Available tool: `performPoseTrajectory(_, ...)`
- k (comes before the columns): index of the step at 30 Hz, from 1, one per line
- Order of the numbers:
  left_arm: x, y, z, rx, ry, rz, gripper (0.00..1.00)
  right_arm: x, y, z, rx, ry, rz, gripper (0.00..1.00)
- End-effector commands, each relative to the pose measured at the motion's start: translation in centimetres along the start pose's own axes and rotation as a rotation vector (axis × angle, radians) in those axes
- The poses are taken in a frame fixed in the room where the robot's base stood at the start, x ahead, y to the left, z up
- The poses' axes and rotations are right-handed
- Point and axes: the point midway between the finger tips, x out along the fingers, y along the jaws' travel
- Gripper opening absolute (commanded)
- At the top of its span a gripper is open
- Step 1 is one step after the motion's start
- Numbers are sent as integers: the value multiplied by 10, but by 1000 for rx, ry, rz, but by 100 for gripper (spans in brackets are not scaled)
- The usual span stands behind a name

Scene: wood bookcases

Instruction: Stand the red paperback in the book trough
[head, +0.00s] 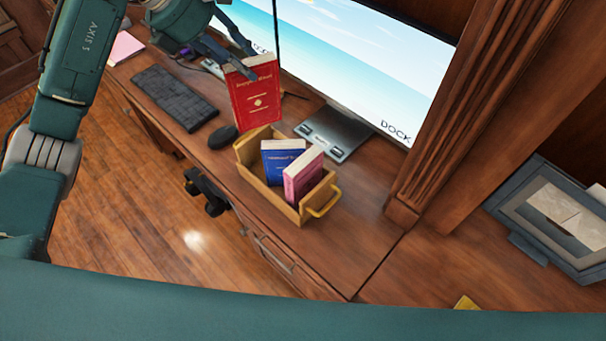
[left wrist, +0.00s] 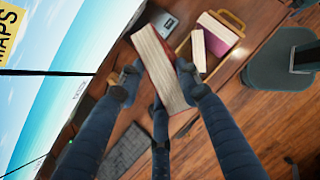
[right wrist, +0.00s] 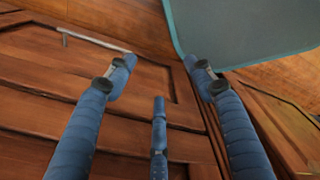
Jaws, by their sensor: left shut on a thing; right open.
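The red paperback (head: 255,101) is held upright, slightly tilted, by my left gripper (head: 246,62) at its top edge. In the left wrist view its page block (left wrist: 161,65) sits between the fingers of the left gripper (left wrist: 159,79). The yellow book trough (head: 262,184) stands on the desk with a blue book (head: 280,158) and a pink book (head: 303,177) in its near-right part. The paperback's lower edge appears by the trough's far-left end; its exact height is unclear. My right gripper (right wrist: 160,76) is open and empty, facing wooden drawer fronts.
A black mouse (head: 222,137) and keyboard (head: 175,97) lie left of the trough. A monitor (head: 350,55) on a grey stand (head: 335,132) is behind it. A wooden pillar (head: 465,110) rises to the right. Bare desk (head: 360,215) shows right of the trough.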

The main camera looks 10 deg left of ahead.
Motion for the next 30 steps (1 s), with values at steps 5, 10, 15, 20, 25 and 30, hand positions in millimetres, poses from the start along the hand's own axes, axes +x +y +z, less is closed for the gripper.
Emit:
performPoseTrajectory(5,6,0,-4,-3,-1,-5,0,-4,5,0,-2,0,5,53)
performPoseTrajectory(10,37,-2,-24,-4,1,-9,0,-16,-7,-2,2,2,-9,53)
performPoseTrajectory(15,75,-2,-47,-5,1,-9,0,-30,-22,-3,3,0,-26,53)
performPoseTrajectory(20,108,-2,-67,-4,-1,-8,0,-41,-21,-3,1,0,-25,53)
performPoseTrajectory(25,128,0,-79,-1,-3,-3,0,-46,-12,-2,-1,-2,-16,53)
performPoseTrajectory(30,142,-1,-88,-2,-1,-5,0,-51,-6,-2,1,-3,-9,53)
